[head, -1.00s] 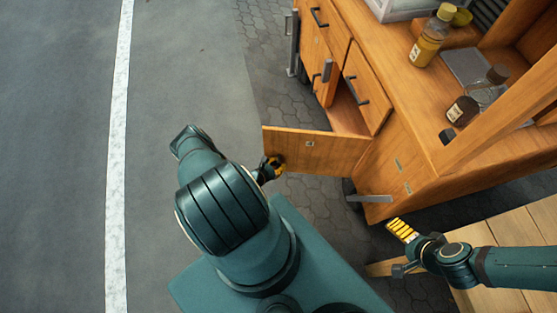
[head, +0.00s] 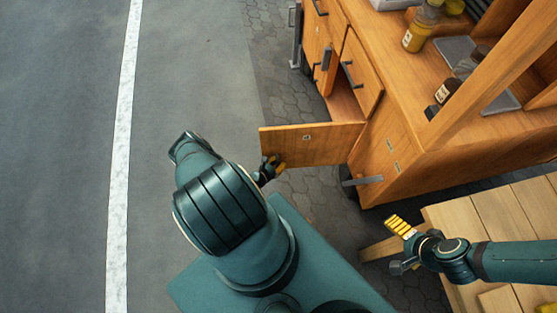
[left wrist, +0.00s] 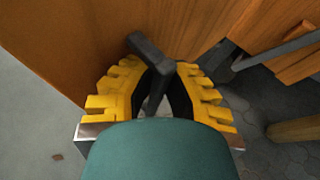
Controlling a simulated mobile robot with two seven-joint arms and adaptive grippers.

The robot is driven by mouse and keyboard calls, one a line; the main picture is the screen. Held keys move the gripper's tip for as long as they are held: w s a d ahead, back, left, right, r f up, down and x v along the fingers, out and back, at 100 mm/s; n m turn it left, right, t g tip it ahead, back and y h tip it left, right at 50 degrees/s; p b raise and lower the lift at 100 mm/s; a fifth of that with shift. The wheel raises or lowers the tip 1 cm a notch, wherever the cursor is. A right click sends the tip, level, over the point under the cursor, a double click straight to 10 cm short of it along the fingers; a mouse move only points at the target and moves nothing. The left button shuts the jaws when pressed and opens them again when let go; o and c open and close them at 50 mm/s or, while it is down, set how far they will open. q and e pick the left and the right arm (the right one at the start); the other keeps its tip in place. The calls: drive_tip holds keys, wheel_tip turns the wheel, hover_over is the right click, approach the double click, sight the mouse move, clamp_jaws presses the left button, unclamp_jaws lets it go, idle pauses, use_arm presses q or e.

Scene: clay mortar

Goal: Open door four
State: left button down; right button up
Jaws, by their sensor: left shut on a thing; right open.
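The door (head: 315,150), an orange wooden panel with a small plate on its face, stands wide open at the cabinet's near end in the head view. Its plate is too small to read. My left gripper (head: 272,168) is at the door's outer end, near its lower edge. In the left wrist view, its yellow-padded fingers (left wrist: 160,88) are shut around the door's dark bar handle (left wrist: 150,48), beside the wooden door face (left wrist: 75,35).
The cabinet (head: 425,165) carries bottles (head: 420,28) and a grey tray (head: 508,100) on top. A dark opening shows behind the door, beside a drawer (head: 360,75). A slatted wooden table (head: 490,215) stands at lower right. Open grey floor (head: 190,80) lies left.

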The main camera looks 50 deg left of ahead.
use_arm(q)
drive_tip(key=shift+s+a+f, duration=0.15)
drive_tip(key=shift+s+a, duration=0.25)
drive_tip(key=shift+a, duration=0.05)
drive_tip(key=c, duration=1)
unclamp_jaws()
drive_tip(key=shift+d, duration=0.25)
drive_tip(key=v, duration=1.2)
drive_tip(key=shift+d, duration=0.1)
drive_tip(key=shift+w, duration=0.1)
